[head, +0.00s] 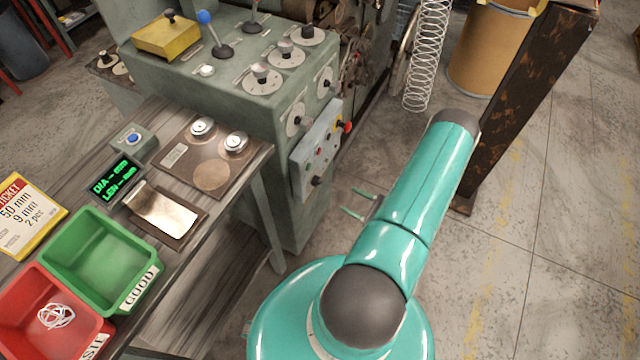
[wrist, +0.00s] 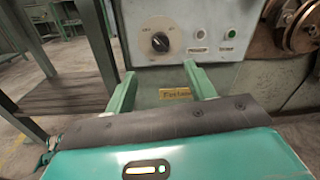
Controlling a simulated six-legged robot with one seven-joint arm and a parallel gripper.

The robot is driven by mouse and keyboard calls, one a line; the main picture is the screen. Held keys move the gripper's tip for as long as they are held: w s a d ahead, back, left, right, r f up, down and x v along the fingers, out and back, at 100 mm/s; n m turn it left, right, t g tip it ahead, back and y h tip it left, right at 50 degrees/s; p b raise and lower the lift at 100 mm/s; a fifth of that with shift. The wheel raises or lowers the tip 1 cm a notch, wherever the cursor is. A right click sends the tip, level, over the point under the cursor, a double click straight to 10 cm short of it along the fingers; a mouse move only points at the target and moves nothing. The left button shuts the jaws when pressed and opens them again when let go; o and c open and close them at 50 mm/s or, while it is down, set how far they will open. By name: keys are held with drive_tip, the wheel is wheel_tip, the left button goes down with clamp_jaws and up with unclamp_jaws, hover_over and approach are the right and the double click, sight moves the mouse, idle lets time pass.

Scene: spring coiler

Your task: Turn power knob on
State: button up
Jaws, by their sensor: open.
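The power knob (wrist: 160,42) is a round black knob with a pale pointer mark, set on a grey control panel (wrist: 190,14) with small lettering at its sides. The lettering is too small to read surely. In the head view the knob (head: 317,181) is low on the panel (head: 303,166) at the machine's front. My gripper (head: 354,202) is open and empty, apart from the knob and to its right in the head view. In the wrist view the green fingers of my gripper (wrist: 160,74) are spread, with the knob beyond and above the gap.
A white button (wrist: 199,33) and a green button (wrist: 231,33) sit right of the knob. A yellow label (wrist: 181,93) shows below. The workbench (head: 265,152) with its green bin (head: 75,257) is left. A rusty post (head: 520,105) stands right; floor between is open.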

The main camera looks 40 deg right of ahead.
sight(318, 182)
drive_tip(key=x, duration=1.2)
drive_tip(key=shift+d, duration=0.1)
drive_tip(key=c, duration=1)
